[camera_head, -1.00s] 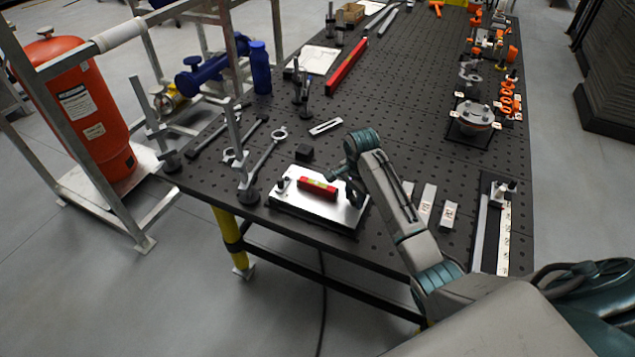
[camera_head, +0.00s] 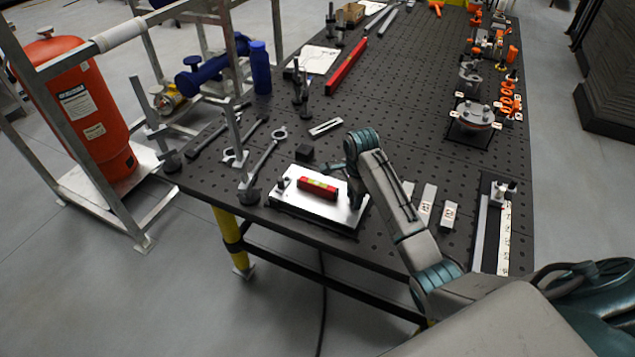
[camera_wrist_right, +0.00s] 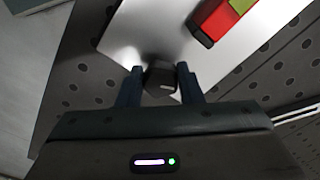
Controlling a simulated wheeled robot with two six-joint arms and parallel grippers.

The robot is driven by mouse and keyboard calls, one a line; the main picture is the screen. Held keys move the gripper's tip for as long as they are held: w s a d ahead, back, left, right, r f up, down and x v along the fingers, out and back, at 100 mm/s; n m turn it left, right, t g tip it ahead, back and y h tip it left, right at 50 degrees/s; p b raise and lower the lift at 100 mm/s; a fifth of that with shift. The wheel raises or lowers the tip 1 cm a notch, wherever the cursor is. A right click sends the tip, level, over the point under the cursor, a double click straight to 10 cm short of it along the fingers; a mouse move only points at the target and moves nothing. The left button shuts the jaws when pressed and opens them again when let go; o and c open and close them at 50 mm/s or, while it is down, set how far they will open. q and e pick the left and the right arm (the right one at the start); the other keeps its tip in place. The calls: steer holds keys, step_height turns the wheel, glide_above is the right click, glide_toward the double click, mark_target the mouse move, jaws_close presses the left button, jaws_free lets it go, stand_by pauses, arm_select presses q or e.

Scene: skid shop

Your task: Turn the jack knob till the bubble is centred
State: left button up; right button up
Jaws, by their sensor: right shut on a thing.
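A shiny metal plate (camera_head: 318,209) lies near the front edge of the table, with a red level (camera_head: 317,187) with a yellow-green vial on top of it. The bubble is too small to make out. My right gripper (camera_head: 352,191) is at the plate's right end. In the right wrist view, my gripper (camera_wrist_right: 160,82) is shut on a dark jack knob (camera_wrist_right: 160,78), one finger on each side. The plate (camera_wrist_right: 150,28) and part of the red level (camera_wrist_right: 222,18) show beyond it. My left gripper is not in view.
A dark block (camera_head: 304,152) sits behind the plate. Metal clamps (camera_head: 249,190) stand at its left. Light blocks (camera_head: 427,199) and a ruler strip (camera_head: 504,238) lie at the right. The perforated black table (camera_head: 390,110) is clear in the middle.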

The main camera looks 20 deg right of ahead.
steer(key=shift+s+f, duration=0.15)
steer(key=shift+f, duration=0.1)
steer(key=m, duration=0.5)
stand_by(1.2)
steer(key=o, duration=1.2)
steer(key=shift+w+d+r, duration=0.1)
steer(key=shift+w+r, duration=0.05)
steer(key=shift+w, duration=0.1)
steer(key=shift+r, duration=0.15)
steer(key=shift+r, duration=1.4)
